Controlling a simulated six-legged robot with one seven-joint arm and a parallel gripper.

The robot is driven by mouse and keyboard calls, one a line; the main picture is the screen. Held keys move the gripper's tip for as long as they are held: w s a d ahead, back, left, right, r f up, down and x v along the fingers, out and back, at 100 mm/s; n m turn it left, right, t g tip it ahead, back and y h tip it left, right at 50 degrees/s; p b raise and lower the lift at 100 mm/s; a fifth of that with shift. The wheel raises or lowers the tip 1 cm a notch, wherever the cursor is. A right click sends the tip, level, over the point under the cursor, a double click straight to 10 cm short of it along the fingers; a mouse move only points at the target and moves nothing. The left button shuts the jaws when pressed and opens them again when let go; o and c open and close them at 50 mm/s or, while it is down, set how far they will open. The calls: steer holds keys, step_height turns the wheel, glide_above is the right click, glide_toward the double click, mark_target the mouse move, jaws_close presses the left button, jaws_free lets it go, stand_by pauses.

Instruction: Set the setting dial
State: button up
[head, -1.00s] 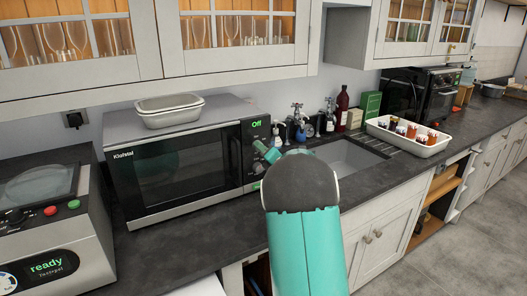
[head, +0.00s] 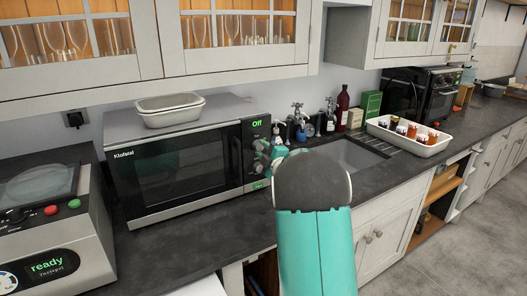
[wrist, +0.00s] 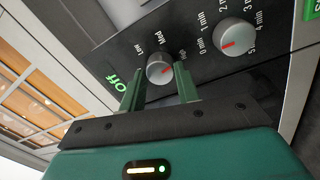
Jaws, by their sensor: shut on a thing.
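The setting dial (wrist: 160,69) is a round grey knob with a red pointer mark, on the dark panel of the microwave (head: 180,165). Its labels read Low, Med and High, and the red mark lies on the side toward High in the wrist view. My gripper (wrist: 158,80) has one finger on each side of the dial and is shut on it. In the head view my gripper (head: 272,156) is at the panel, partly hidden by my arm. The green display (head: 262,123) above the dial reads Off.
A second dial (wrist: 234,37) with minute marks is beside the first, and a green button (wrist: 312,78) lies beyond it. A container (head: 170,108) sits on the microwave. Bottles (head: 342,108) and a sink (head: 345,155) are to the right.

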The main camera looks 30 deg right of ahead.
steer(key=shift+m, duration=1.2)
steer(key=o, duration=1)
steer(key=shift+w, duration=0.1)
steer(key=s, duration=0.4)
steer(key=s+a, duration=0.1)
steer(key=s, duration=0.8)
steer(key=shift+s+a+f, duration=0.2)
steer(key=shift+s+f, duration=0.2)
